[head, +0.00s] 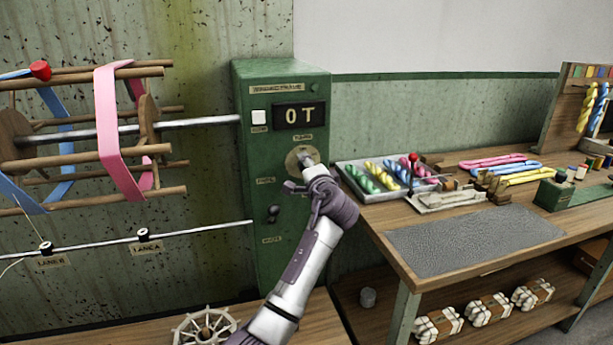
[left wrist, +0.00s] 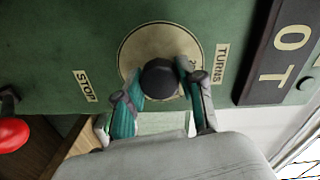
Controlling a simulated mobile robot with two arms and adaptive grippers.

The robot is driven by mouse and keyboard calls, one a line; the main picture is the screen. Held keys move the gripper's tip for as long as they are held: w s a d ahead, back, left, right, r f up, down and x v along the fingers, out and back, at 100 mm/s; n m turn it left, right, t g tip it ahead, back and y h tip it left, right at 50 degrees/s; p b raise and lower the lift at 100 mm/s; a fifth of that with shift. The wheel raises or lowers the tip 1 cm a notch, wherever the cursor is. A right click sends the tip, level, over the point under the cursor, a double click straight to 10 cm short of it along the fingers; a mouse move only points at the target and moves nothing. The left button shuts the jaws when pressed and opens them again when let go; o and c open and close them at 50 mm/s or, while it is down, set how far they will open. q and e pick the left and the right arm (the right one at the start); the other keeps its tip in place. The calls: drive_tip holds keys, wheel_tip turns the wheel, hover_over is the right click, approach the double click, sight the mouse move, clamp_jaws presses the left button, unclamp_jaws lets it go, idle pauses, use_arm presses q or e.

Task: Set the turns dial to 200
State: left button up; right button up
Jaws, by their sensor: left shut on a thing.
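The turns dial (head: 299,157) is a round pale plate with a dark knob on the front of the green control box (head: 262,210). In the left wrist view the knob (left wrist: 158,78) sits between the fingers of my left gripper (left wrist: 162,88), beside a TURNS label (left wrist: 220,64). My left gripper (head: 312,172) is shut on this knob and hides part of the dial. Markings on the plate are mostly covered and cannot be read. The display (head: 299,115) above the dial reads 0 T. My right gripper is not in view.
A white button (head: 259,117) and a small dark lever (head: 272,213) are on the box. A wooden reel (head: 110,130) with pink and blue bands stands left. A workbench (head: 400,240) with a tray (head: 345,170) of coloured skeins is at right.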

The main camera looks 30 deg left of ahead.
use_arm(q)
drive_tip(key=shift+f+n+b, duration=0.15)
drive_tip(key=shift+n+b, duration=0.8)
drive_tip(key=shift+n, duration=0.45)
drive_tip(key=o, duration=1.1)
drive_tip(key=shift+o, duration=0.2)
drive_tip(key=v, duration=1.2)
